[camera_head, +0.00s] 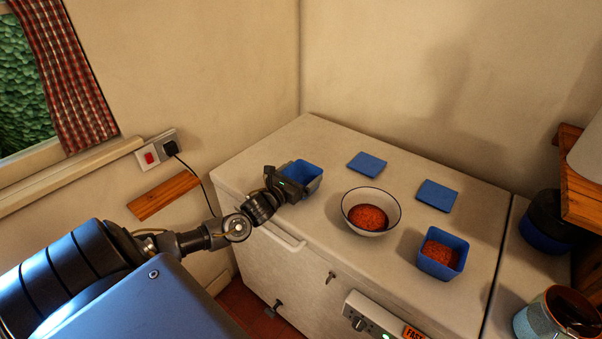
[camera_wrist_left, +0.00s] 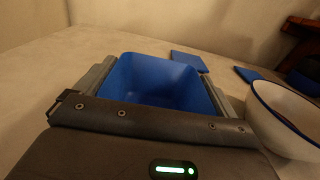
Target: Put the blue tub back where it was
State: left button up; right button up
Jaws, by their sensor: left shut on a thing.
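An empty-looking blue tub (camera_head: 305,172) is at the left part of the white chest top. My left gripper (camera_head: 294,183) is shut on it. In the left wrist view the blue tub (camera_wrist_left: 160,80) sits between the two fingers, its inside bare where visible. I cannot tell whether its base touches the top. A second blue tub (camera_head: 443,253) with red-orange contents stands at the front right. Two flat blue squares (camera_head: 367,164) (camera_head: 437,195) lie behind the bowl. My right gripper is not in view.
A white bowl (camera_head: 386,198) with a dark rim and red-orange contents stands between the two tubs; it shows close at the right in the wrist view (camera_wrist_left: 285,120). A dark blue container (camera_head: 548,226) and a teal pot (camera_head: 556,318) stand at the right. The back left top is clear.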

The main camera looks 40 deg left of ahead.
pick_arm(q)
jog(key=shift+f, duration=0.25)
jog(key=shift+f, duration=0.2)
jog(key=o, duration=0.7)
jog(key=shift+o, duration=0.2)
jog(key=shift+r, duration=0.1)
